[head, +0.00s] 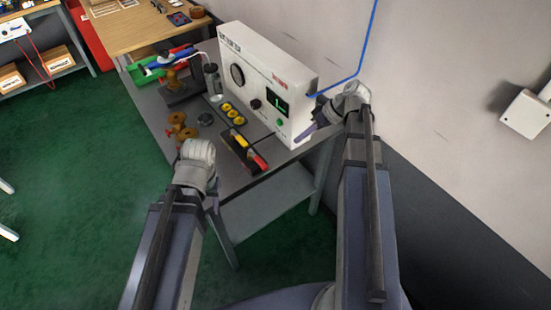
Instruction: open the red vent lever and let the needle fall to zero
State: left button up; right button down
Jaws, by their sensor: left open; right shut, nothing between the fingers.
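A white test box (268,80) stands on the grey bench, with a dark round dial (237,75), a black knob (256,104) and a lit green display (277,105) on its front. Its needle is too small to read. A black block with yellow and red parts (243,152) lies in front of the box; I cannot tell whether its red part is the vent lever. My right gripper (303,137) is shut and empty beside the box's right front corner. My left wrist is at the bench's front left edge; its gripper fingers are hidden.
Several yellow-topped parts (233,112) and brass-coloured round parts (179,130) sit on the bench (226,183). A green and blue item (160,62) is at its far left. A blue hose (360,60) runs up the wall. A wooden table (130,30) stands behind.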

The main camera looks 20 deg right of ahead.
aim_at(257, 159)
jog(key=shift+f, duration=0.1)
jog(key=a+f+b, duration=0.7)
jog(key=a+b, duration=0.1)
jog(key=a, duration=0.1)
jog(key=shift+w+a+f, duration=0.3)
jog(key=shift+f, duration=0.1)
